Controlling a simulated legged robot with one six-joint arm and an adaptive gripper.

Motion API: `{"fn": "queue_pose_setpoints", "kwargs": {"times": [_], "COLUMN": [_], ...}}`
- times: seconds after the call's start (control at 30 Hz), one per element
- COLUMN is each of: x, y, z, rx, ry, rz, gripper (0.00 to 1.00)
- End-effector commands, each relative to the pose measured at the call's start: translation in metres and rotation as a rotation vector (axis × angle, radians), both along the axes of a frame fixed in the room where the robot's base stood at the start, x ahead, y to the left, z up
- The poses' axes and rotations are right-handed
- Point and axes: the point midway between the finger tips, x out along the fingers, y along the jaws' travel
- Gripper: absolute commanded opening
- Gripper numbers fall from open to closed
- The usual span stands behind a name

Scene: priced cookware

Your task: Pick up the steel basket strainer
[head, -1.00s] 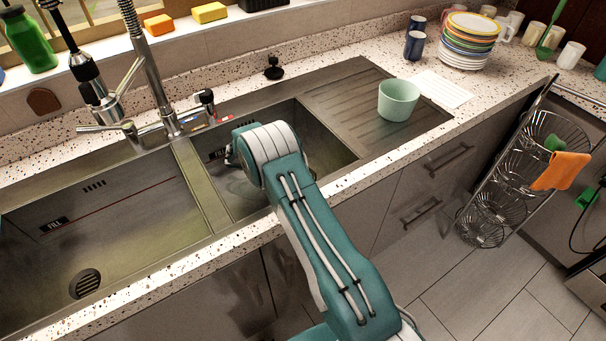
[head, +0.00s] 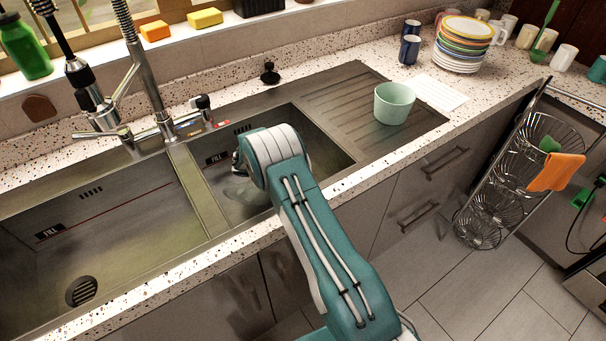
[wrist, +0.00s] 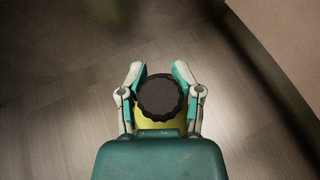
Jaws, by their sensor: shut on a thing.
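My gripper (wrist: 158,92) is shut on a round thing with a dark, scalloped top (wrist: 161,97) and a yellow-green part below it. One finger stands on each side of it in the wrist view. A round, slotted dark drain piece (head: 82,291) sits in the floor of the left basin.
The left basin (head: 110,225) is otherwise empty. A tall faucet (head: 150,90) stands behind the divider. A pale green cup (head: 394,103) stands on the ridged drainboard (head: 340,100). Stacked plates (head: 462,45) and mugs are at the back right. A wire basket rack (head: 500,190) stands at the right.

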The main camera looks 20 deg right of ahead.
Motion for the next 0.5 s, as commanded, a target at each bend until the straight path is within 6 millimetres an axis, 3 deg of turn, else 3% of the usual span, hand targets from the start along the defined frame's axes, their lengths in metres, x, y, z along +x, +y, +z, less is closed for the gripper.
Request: {"fn": "queue_pose_setpoints", "kwargs": {"times": [0.5], "x": [-0.003], "y": [0.005], "z": [0.037], "rx": [-0.001], "ry": [0.0], "rz": [0.001], "gripper": [0.0]}}
